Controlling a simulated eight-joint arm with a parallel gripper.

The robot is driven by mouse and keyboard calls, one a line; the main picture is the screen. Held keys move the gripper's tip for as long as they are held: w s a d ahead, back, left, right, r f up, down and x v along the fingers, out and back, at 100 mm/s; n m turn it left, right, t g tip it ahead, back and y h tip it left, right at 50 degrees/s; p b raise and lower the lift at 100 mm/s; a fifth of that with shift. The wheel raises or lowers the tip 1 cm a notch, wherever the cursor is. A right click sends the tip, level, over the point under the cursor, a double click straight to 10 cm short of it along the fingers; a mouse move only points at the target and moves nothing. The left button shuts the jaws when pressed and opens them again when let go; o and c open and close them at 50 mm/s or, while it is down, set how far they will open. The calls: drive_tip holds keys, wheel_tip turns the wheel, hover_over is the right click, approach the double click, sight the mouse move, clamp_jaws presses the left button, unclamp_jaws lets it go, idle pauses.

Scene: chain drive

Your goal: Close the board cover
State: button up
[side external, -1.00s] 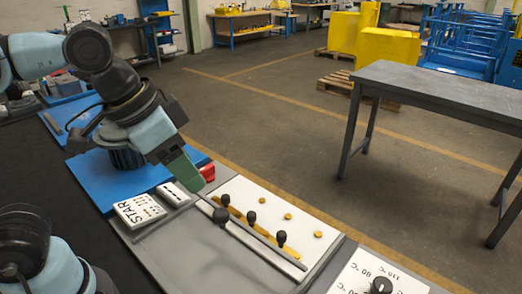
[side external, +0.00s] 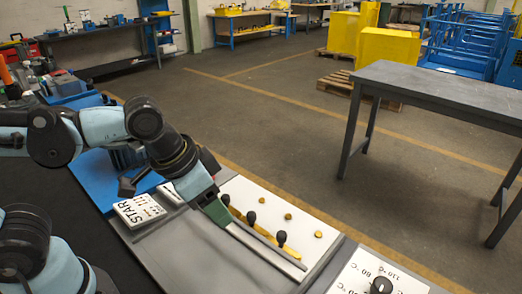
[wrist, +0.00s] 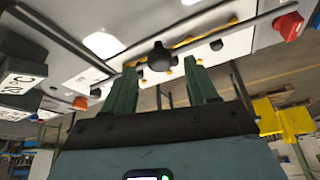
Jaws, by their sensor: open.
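A white board (side external: 270,205) lies on the grey bench with a yellow strip, black knobs (side external: 281,237) and yellow studs on it. A grey panel (side external: 190,255), which I take to be the cover, lies beside it, with a long bar (side external: 265,248) between them. My gripper (side external: 217,214) is at the upper end of this bar, its green fingers pointing down. In the wrist view the open fingers (wrist: 162,72) point toward a round black knob (wrist: 160,57) on the bar. The knob appears between the fingertips; contact cannot be told. My gripper hides this knob in the side view.
A white "STAR" block (side external: 140,210) sits left of the gripper. A temperature dial (side external: 381,285) is at the lower right. A red knob (wrist: 288,25) shows in the wrist view. A grey table (side external: 440,90) stands apart across the floor.

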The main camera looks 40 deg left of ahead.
drive_tip(key=shift+x, duration=0.95)
drive_tip(key=shift+c, duration=0.5)
clamp_jaws()
